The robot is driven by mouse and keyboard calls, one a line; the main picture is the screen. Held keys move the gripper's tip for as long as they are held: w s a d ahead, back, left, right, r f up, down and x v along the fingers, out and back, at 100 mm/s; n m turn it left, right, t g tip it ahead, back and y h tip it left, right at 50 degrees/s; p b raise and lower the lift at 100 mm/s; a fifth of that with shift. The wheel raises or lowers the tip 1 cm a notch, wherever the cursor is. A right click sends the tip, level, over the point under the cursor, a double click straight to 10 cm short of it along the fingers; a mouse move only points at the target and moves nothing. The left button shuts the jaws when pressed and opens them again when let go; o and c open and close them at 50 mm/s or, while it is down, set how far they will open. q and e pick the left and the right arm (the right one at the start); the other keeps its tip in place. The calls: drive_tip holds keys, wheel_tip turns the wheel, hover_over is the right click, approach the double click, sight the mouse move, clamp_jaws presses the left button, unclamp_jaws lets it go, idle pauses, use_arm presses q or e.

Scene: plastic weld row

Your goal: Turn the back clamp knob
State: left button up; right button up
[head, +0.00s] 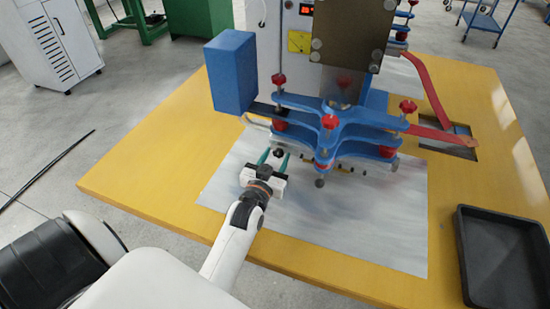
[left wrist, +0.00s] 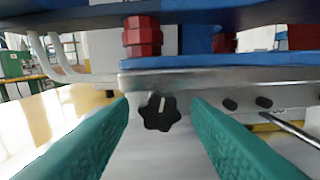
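A black lobed knob (left wrist: 160,113) with a pale pointer line sits on the front of a grey metal bar, under the blue clamp plates (head: 340,118). In the left wrist view it lies between the two teal fingers of my left gripper (head: 275,157), with a gap on each side. The gripper is open, in front of the machine's left part, and holds nothing. In the head view the knob (head: 279,153) shows small and dark by the fingertips. I cannot tell whether it is the back clamp knob. My right gripper is not in view.
Red knobs (head: 329,122) stand on the blue plates, and a blue block (head: 230,72) is at their left. Two small dark knobs and a rod lie right of the fingers. A black tray (head: 505,255) is at right on the yellow table (head: 150,165). The grey sheet's front is clear.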

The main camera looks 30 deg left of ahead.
use_arm(q)
drive_tip(key=shift+o, duration=0.2)
drive_tip(key=v, duration=1.2)
drive_tip(key=shift+f, duration=0.1)
